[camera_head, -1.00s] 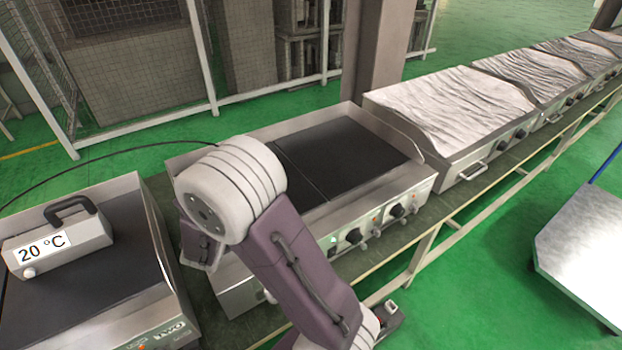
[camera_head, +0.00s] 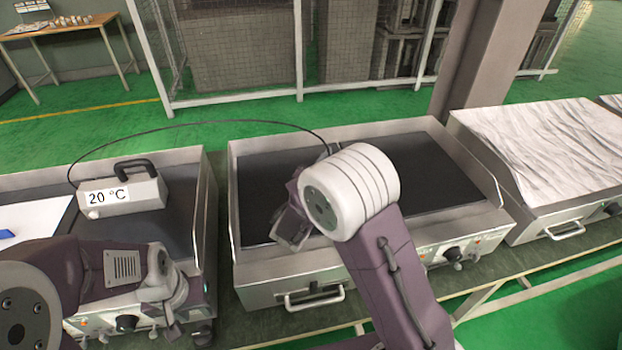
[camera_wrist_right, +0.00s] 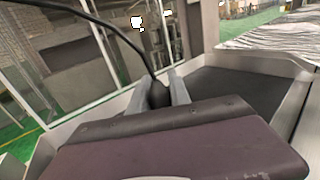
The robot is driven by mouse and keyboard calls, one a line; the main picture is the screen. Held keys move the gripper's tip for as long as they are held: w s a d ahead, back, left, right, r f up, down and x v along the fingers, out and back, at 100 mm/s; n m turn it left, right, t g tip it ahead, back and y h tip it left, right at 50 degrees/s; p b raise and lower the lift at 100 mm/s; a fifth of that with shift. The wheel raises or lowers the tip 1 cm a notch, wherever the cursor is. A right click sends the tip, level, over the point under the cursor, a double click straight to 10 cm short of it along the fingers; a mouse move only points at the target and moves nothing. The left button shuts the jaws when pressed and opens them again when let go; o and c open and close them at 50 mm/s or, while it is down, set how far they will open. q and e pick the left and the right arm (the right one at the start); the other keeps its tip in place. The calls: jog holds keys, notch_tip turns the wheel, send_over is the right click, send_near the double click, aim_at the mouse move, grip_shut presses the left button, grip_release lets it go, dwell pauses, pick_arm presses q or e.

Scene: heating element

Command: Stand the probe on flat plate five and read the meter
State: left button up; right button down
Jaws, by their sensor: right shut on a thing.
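The meter (camera_head: 122,190) is a grey box with a black handle, sitting on the left griddle (camera_head: 180,225). Its display reads 20 °C. A black cable arcs from it to my right gripper. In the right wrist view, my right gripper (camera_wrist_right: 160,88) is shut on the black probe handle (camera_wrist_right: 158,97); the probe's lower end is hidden. I cannot tell contact or which plate is five. My left gripper (camera_head: 180,308) is low at the left griddle's front, fingers unclear.
A griddle with a wrinkled silvery top (camera_head: 560,140) stands to the right. A white sheet (camera_head: 35,218) with a blue item lies at the left edge. Mesh fencing (camera_head: 240,50) and a pillar (camera_head: 490,50) stand behind. Knobs and handles line the griddle fronts.

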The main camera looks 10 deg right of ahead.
jog(key=w+a+f, duration=0.3)
jog(key=w+f, duration=0.3)
jog(key=f, duration=0.2)
jog(key=shift+w+b, duration=0.25)
jog(key=shift+b, duration=0.1)
jog(key=shift+f, duration=0.15)
jog(key=shift+f, duration=0.15)
jog(key=c, duration=1.2)
grip_release()
jog(key=shift+a, duration=0.1)
jog(key=v, duration=1.2)
jog(key=shift+r, duration=0.2)
